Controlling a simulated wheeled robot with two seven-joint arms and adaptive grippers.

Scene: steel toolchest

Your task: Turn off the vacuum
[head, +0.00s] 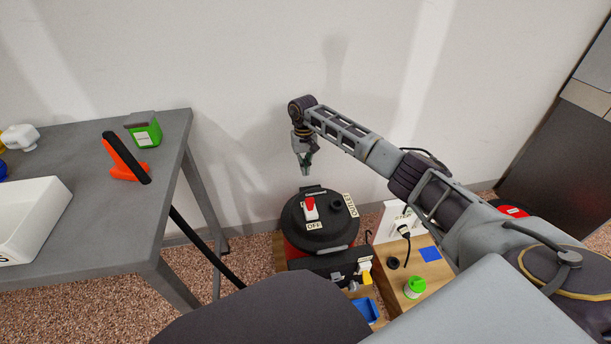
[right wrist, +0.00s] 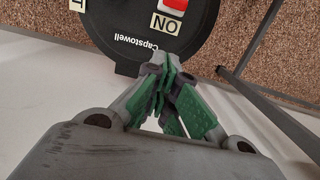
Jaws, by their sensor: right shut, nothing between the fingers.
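The vacuum (head: 338,238) is a red canister with a round black lid, standing low against the wall. On its lid is a white switch plate with a red switch (head: 310,204); the red part sits at the end away from the OFF label (head: 314,225). In the right wrist view the red switch (right wrist: 173,4) shows partly at the top edge, beside the ON label (right wrist: 166,24). My right gripper (head: 305,173) is shut and empty, pointing down above the lid's far edge, apart from the switch. Its fingertips also show in the right wrist view (right wrist: 168,62). My left gripper is not in view.
A grey table (head: 95,215) at left holds a white bin (head: 35,220), a green box (head: 144,130) and an orange-black tool (head: 125,160). A black hose runs beside it.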

